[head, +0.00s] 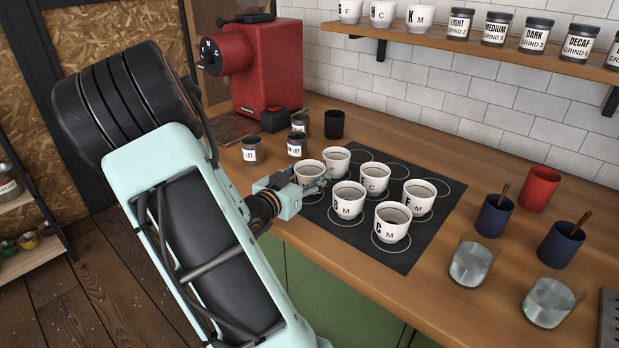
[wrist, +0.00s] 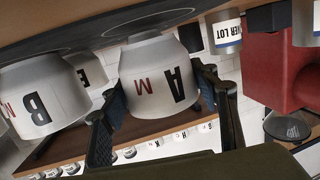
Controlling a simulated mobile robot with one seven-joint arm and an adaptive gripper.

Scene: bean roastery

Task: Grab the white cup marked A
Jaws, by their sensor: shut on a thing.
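The white cup marked A (wrist: 158,78) has a black A and a red M and appears upside down in the wrist view. My gripper (wrist: 160,92) has one dark finger on each side of it and is shut on it. In the head view, this cup (head: 309,170) is the leftmost on the dark mat, partly hidden by my gripper (head: 314,187), its letter not readable. It is at or close to the mat; I cannot tell whether it touches.
A white cup marked B (wrist: 42,100) stands close beside it, also in the head view (head: 347,200). Several other white cups stand on the ringed mat (head: 408,258). Small labelled tins (head: 252,150) and a red grinder (head: 268,72) are behind, at the left.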

